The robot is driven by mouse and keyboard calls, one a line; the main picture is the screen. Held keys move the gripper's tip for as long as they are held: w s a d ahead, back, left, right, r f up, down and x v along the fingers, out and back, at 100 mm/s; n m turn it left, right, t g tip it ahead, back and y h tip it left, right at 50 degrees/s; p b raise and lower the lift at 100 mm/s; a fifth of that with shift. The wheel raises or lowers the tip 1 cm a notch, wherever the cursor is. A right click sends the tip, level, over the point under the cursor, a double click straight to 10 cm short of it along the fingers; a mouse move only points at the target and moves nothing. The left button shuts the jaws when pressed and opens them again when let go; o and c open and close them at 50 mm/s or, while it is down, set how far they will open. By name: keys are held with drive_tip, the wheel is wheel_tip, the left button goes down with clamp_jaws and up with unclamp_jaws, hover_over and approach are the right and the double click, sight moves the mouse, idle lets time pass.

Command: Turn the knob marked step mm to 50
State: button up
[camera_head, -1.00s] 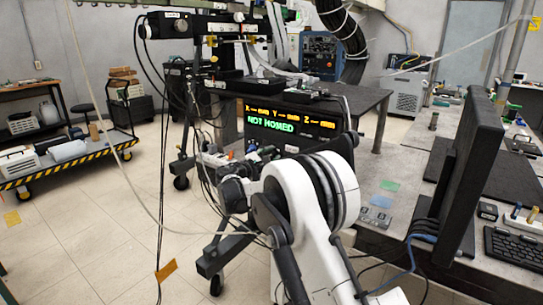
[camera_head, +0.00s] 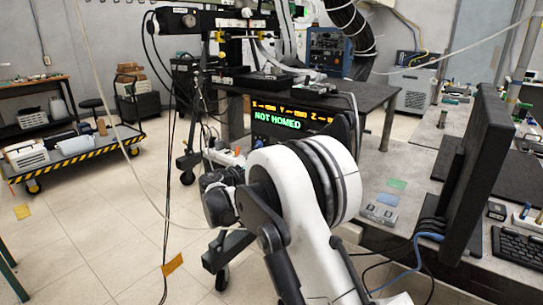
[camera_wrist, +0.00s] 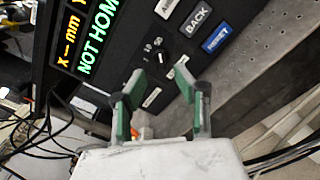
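The dark control panel (camera_wrist: 117,17) fills the upper part of the wrist view, tilted. A small dark round knob (camera_wrist: 159,55) with a pale mark sits on it, ringed by tiny markings; its label and setting are too small to read. My gripper (camera_wrist: 160,82) is open and empty, its green-padded fingers apart, with the knob beyond the gap between the tips. The knob is not touched as far as I can see. In the head view the panel's display (camera_head: 292,115) reads NOT HOMED; my arm hides the lower panel.
A BACK button (camera_wrist: 196,21) and a blue RESET button (camera_wrist: 217,40) lie right of the knob. A perforated metal surface (camera_wrist: 262,55) is beyond them. Cables (camera_wrist: 40,135) hang at the left. A monitor (camera_head: 476,150) stands on the bench at the right.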

drive_tip(key=shift+v, duration=1.55)
drive_tip(key=shift+d, duration=0.15)
drive_tip(key=s+d+r+m+g+y+p, duration=0.1)
drive_tip(key=s+d+r+m+g, duration=0.2)
drive_tip(key=d, duration=0.5)
drive_tip(key=s+d+r+m+g, duration=0.1)
drive_tip(key=s+d+r+m, duration=0.1)
drive_tip(key=d+r, duration=0.4)
drive_tip(key=s+d+r+m+g+y+p, duration=0.2)
drive_tip(key=s+d+r+m, duration=0.15)
drive_tip(key=s+d, duration=0.95)
drive_tip(key=s+d+f+m+y, duration=0.2)
drive_tip(key=s+m, duration=0.2)
drive_tip(key=s, duration=0.6)
drive_tip(key=s+d+f+m+g+y+p, duration=0.1)
drive_tip(key=s+m, duration=0.3)
drive_tip(key=s, duration=0.6)
drive_tip(key=s+d+f+m+g+y+p, duration=0.1)
drive_tip(key=s+d+f+m+y, duration=0.1)
drive_tip(key=s, duration=0.9)
drive_tip(key=shift+d+f+m+y, duration=0.4)
drive_tip(key=shift+f+m+y, duration=0.25)
drive_tip(key=shift+m+y, duration=0.25)
drive_tip(key=shift+c, duration=0.2)
